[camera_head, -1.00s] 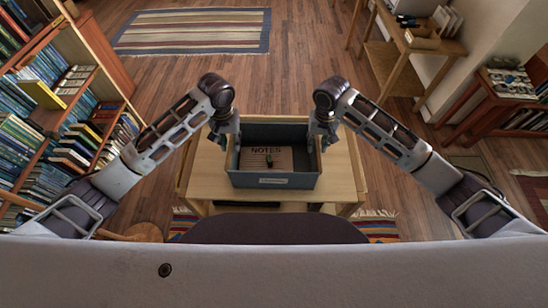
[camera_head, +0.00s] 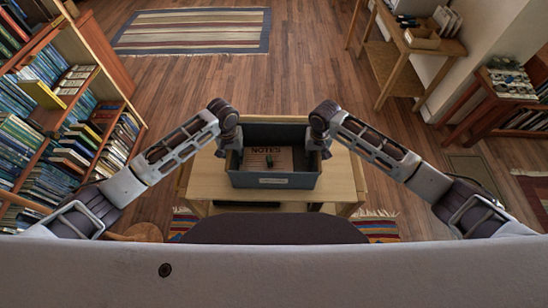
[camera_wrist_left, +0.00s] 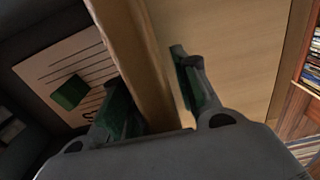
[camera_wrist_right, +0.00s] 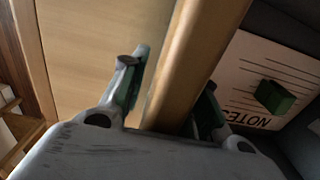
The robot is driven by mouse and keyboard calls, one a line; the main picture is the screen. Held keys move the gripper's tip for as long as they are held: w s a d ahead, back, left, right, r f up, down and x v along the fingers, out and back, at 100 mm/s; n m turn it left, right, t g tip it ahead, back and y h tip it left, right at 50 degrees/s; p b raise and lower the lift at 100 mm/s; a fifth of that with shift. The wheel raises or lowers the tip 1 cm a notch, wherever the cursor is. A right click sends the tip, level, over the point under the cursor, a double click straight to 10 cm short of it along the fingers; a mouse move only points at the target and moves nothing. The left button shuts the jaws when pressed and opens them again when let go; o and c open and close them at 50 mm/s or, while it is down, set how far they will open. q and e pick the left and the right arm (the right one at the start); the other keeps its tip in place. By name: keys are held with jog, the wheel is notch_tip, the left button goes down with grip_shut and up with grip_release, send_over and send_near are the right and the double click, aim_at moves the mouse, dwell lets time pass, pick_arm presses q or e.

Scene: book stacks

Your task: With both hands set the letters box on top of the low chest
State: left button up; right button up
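The letters box is an open dark blue-grey box (camera_head: 275,181) with a pale front label. It rests upright on a light wooden table (camera_head: 213,187). A NOTES sheet and a small green block (camera_head: 269,160) lie inside. My left gripper (camera_wrist_left: 155,95) is open around the box's left wall, one finger inside and one outside. My right gripper (camera_wrist_right: 168,95) is open around the right wall in the same way. The outer fingers stand clear of the walls; contact of the inner ones is unclear. I cannot make out a separate low chest.
A bookshelf (camera_head: 60,130) stands at the left. A wooden desk (camera_head: 400,65) with boxes and papers is at the back right, and a low bookcase (camera_head: 500,110) is at the far right. A striped rug (camera_head: 190,32) lies on open wood floor at the back.

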pick_arm(q)
grip_shut()
pick_arm(e)
grip_shut()
pick_arm(q)
jog(key=shift+r, duration=0.25)
pick_arm(e)
jog(key=shift+r, duration=0.2)
